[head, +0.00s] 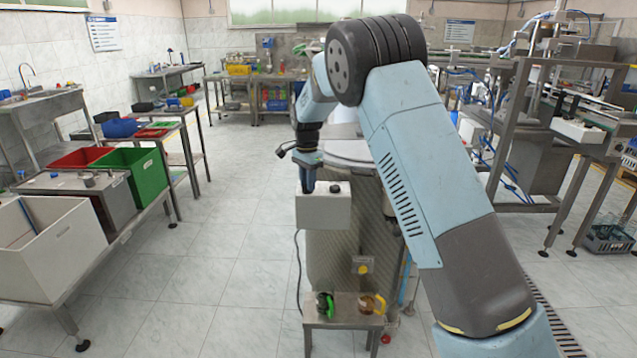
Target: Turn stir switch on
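A white control box (323,212) is fixed to the front of a large round metal vessel (345,152). A small black switch knob (335,188) shows on the right part of the box's top. My gripper (308,188) points down at the left part of that top, with its fingertips at or just above the surface. The spot under the fingers is hidden, so I cannot tell whether another switch is there or whether the fingers touch it. The gripper is too small here to show whether it is open or shut. No switch label is readable.
A low metal stand (343,316) with a green-and-black part and a yellow part stands in front of the vessel. A cable hangs left of the box. Crates fill the left bench (75,300). The tiled floor (235,260) between is clear. Conveyor frames stand at right.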

